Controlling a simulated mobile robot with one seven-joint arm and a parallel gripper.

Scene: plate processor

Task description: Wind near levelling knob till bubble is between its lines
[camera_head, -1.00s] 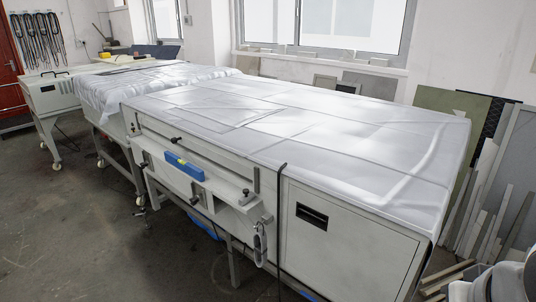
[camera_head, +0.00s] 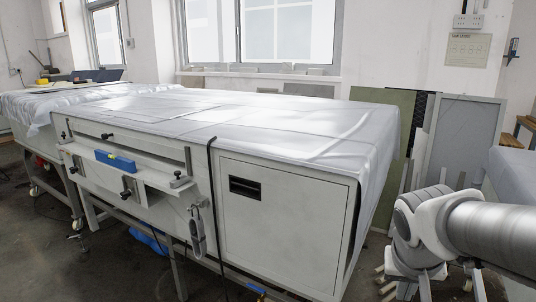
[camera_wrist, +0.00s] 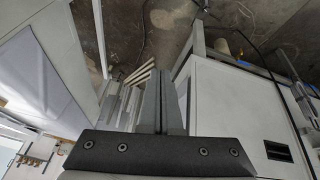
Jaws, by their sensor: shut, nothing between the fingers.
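A blue spirit level (camera_head: 115,161) lies on the shelf (camera_head: 150,182) along the front of the pale plate processor (camera_head: 285,205). Its yellow-green vial is too small for me to read the bubble against its lines. I cannot tell for certain which is the near levelling knob. My gripper (camera_wrist: 163,72) is shut and empty in the wrist view, pointing down toward the floor beside the machine, apart from any knob. It does not show in the head view.
A shiny sheet (camera_head: 260,117) covers the top. Boards and strips (camera_head: 385,140) lean on the wall behind my arm. Open floor lies in front of the machine.

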